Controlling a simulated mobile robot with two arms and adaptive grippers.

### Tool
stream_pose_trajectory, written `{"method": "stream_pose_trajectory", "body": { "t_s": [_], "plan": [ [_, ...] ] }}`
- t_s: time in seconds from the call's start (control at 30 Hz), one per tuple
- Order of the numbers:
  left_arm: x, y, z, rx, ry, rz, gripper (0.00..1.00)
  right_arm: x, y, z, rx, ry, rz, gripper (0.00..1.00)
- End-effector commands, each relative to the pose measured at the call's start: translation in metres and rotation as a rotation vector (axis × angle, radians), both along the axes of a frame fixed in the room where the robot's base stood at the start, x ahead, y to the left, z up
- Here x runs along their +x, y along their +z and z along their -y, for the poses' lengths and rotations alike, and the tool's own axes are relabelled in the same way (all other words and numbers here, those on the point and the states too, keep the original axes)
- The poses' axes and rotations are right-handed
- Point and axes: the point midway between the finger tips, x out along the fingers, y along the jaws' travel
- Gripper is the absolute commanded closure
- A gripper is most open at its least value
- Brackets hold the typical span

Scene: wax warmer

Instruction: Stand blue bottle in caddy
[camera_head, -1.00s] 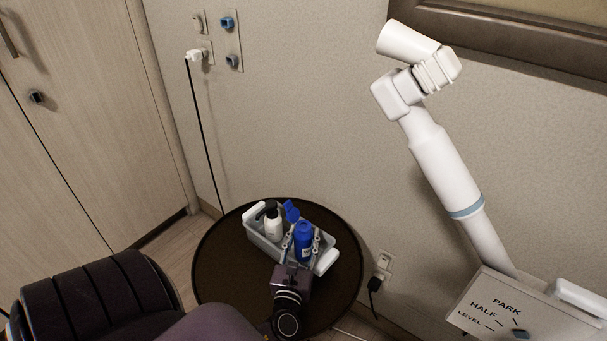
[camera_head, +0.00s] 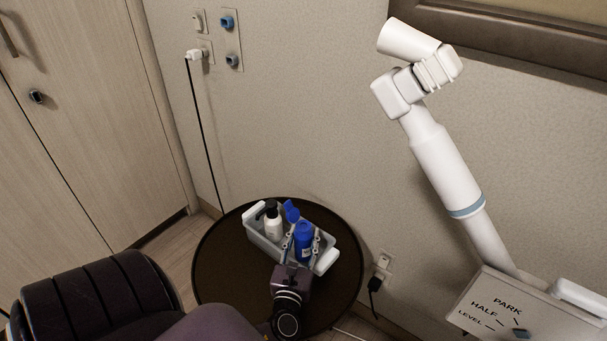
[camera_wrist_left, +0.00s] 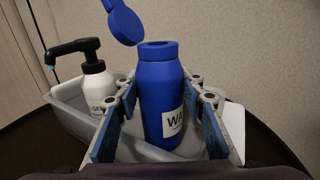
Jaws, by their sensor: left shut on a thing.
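The blue bottle (camera_head: 304,241) stands upright in the front right part of the grey caddy (camera_head: 262,240) on the round dark table. In the left wrist view the bottle (camera_wrist_left: 162,92) shows a white label, and its blue flip lid (camera_wrist_left: 125,22) is raised to the left of its open top. My left gripper (camera_head: 301,243) reaches in from the front, and in the wrist view its blue-padded fingers (camera_wrist_left: 163,115) lie on either side of the bottle, shut on it. The bottle's base is low inside the caddy (camera_wrist_left: 65,103). My right gripper is not in view.
A white pump bottle (camera_head: 272,224) with a black head stands in the caddy's left part; it also shows in the wrist view (camera_wrist_left: 95,90). The round table (camera_head: 222,265) has free room left of the caddy. The wall is behind, and a white arm-like device (camera_head: 450,170) stands at right.

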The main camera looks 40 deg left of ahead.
Motion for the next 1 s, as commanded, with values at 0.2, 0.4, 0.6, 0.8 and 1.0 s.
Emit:
{"method": "stream_pose_trajectory", "body": {
  "t_s": [0.2,0.4,0.6,0.8,1.0],
  "plan": [
    [0.0003,0.001,-0.0001,0.001,0.0,0.002,0.98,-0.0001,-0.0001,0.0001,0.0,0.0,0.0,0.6],
    [0.0004,-0.001,0.0,0.001,0.0,0.002,0.98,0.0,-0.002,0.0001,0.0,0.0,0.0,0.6],
    [0.0004,-0.0035,0.0,0.002,0.0,0.003,0.98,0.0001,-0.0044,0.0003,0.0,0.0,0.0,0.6],
    [0.0005,-0.0058,-0.0001,0.002,0.0,0.003,0.98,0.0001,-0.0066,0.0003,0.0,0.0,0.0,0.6],
    [0.0005,-0.0082,-0.0001,0.002,0.0,0.003,0.98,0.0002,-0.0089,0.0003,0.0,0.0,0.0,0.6]
  ]
}}
